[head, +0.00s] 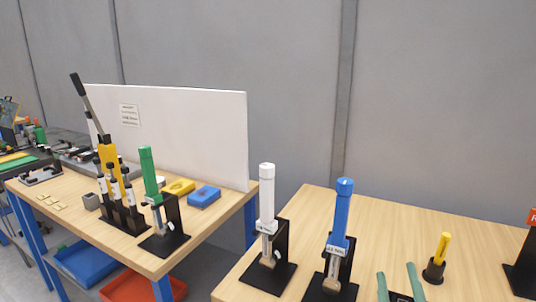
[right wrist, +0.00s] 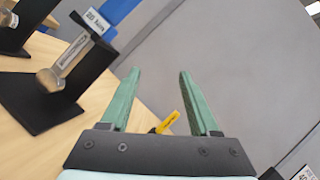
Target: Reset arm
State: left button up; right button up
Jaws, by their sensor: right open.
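My right gripper (head: 397,269) is at the bottom edge of the head view, with green fingers spread apart. In the right wrist view, the gripper (right wrist: 159,72) is open with nothing between its fingertips. My left gripper is not in view. A blue-handled tool (head: 342,210) stands in a black stand left of my right gripper. Its stand also shows at the left of the right wrist view (right wrist: 50,100). A yellow-handled tool (head: 443,245) stands in a small black holder to the right of the gripper. It also shows behind the fingers in the right wrist view (right wrist: 168,122).
A white-handled tool (head: 267,200) in a black stand is left of the blue one. On the left table, a green-handled tool (head: 149,175) stands before a white panel (head: 180,130). A dark stand (head: 522,265) is at the far right. The right table's back area (head: 400,215) is clear.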

jog(key=s+a+f+n+g+y, duration=0.1)
jog(key=s+a+n+y, duration=0.1)
jog(key=a+n+y, duration=0.8)
jog(key=s+a+f+n+g+y, duration=0.1)
jog(key=s+a+f+n+g, duration=0.15)
jog(key=f+n+g, duration=0.35)
jog(key=s+a+f+n+g, duration=0.2)
jog(key=s+f+n, duration=0.15)
jog(key=n, duration=0.35)
jog(key=s+d+f+n+g+h, duration=0.75)
jog(key=s+d+f+g, duration=0.2)
jog(key=s+f, duration=0.45)
jog(key=w+a+f+t+y+p, duration=0.2)
jog(key=w+a+f+t+p, duration=0.1)
jog(key=f+t, duration=0.3)
jog(key=shift+w+a+f, duration=0.15)
jog(key=shift+f, duration=0.45)
jog(key=shift+n, duration=0.25)
